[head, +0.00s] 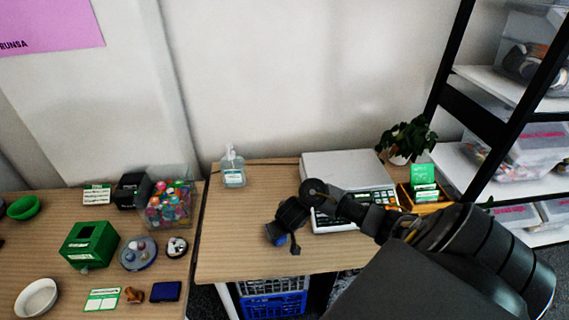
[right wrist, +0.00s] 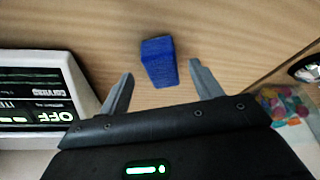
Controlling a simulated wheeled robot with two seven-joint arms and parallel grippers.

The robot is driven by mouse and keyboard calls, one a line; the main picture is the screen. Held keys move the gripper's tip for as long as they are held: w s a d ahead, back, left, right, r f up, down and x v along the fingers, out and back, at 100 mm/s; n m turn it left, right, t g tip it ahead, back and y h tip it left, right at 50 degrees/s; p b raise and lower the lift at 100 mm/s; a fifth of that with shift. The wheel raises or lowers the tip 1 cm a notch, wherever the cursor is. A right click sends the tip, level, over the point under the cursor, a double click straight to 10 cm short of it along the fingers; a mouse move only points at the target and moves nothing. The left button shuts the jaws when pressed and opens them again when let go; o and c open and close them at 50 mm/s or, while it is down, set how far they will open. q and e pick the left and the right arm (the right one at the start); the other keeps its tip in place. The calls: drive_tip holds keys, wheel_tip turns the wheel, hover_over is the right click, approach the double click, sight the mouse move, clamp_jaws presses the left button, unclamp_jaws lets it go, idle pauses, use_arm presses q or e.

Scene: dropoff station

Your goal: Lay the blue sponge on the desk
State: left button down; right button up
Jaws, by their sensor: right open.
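The blue sponge (right wrist: 159,62) is a small blue block on the wooden desk (right wrist: 235,25). In the right wrist view it lies between and just past the tips of my right gripper (right wrist: 161,69), with a gap to each finger. The right gripper is open. In the head view the right gripper (head: 285,238) points down over the desk (head: 240,225) left of the scale, and only a bit of the sponge (head: 280,241) shows beside it. My left gripper is in neither view.
A white scale (head: 335,165) stands right of the gripper, with a plant (head: 408,138) behind. A sanitizer bottle (head: 233,172) stands at the back left. The left table holds a clear bin (head: 168,197) and a green box (head: 90,245). The desk's front left is clear.

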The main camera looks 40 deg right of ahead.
drive_tip(key=p+v, duration=0.3)
drive_tip(key=v, duration=0.4)
drive_tip(key=shift+p, duration=0.35)
